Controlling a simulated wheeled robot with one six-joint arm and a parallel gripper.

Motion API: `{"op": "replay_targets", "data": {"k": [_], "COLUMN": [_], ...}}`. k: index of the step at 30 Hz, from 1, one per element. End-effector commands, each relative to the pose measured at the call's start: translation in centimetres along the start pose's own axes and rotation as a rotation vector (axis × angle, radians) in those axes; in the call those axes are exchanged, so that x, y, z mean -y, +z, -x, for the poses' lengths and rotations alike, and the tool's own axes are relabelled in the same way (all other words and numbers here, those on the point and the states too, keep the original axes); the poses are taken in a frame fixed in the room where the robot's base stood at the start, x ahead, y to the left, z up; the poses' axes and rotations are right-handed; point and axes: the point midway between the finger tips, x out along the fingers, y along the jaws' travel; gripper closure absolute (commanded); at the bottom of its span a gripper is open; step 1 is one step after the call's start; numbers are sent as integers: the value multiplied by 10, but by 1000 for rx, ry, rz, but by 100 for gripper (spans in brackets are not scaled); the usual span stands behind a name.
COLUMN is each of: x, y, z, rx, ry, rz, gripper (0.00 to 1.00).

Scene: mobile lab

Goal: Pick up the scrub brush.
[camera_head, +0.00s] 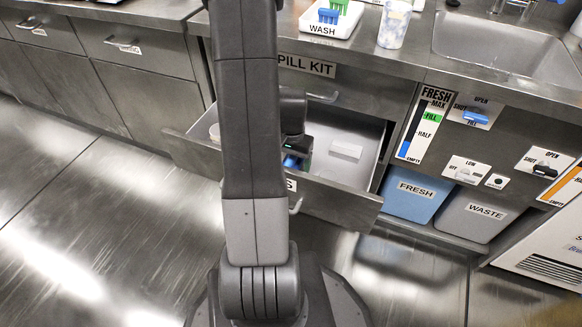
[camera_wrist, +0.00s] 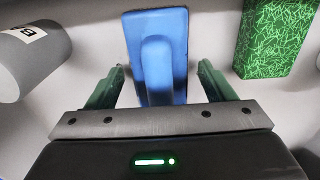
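A blue block with a raised rounded handle (camera_wrist: 157,60), which looks like the scrub brush, lies on the pale drawer floor in the wrist view. My gripper (camera_wrist: 161,66) is open, with one green finger on each side of the blue block and a visible gap on both sides. In the head view my gripper (camera_head: 297,157) is down inside the open drawer, and a bit of blue (camera_head: 290,162) shows at it. My arm hides much of the drawer's middle there. The bristles of the brush are not visible.
The drawer (camera_head: 368,188) holds a green patterned block (camera_wrist: 275,38) right of the brush, a grey cylinder (camera_wrist: 28,65) to its left and a white block (camera_head: 346,149). On the counter stand a WASH tray (camera_head: 322,30) and a cup (camera_head: 394,25), left of the sink (camera_head: 500,48).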

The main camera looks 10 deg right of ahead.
Motion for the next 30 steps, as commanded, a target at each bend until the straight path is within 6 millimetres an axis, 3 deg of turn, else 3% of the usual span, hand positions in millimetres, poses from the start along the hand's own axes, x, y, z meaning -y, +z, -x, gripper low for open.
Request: {"op": "replay_targets", "data": {"k": [1, 7, 9, 17, 30], "x": [0, 0, 0, 0, 0], "y": [0, 0, 0, 0, -1], "z": [0, 0, 0, 9, 89], "rx": [0, 0, 0, -2, -3], "ry": [0, 0, 0, -1, -2], "rz": [0, 0, 0, 0, 0], "gripper": [33, 73, 78, 78, 78]}}
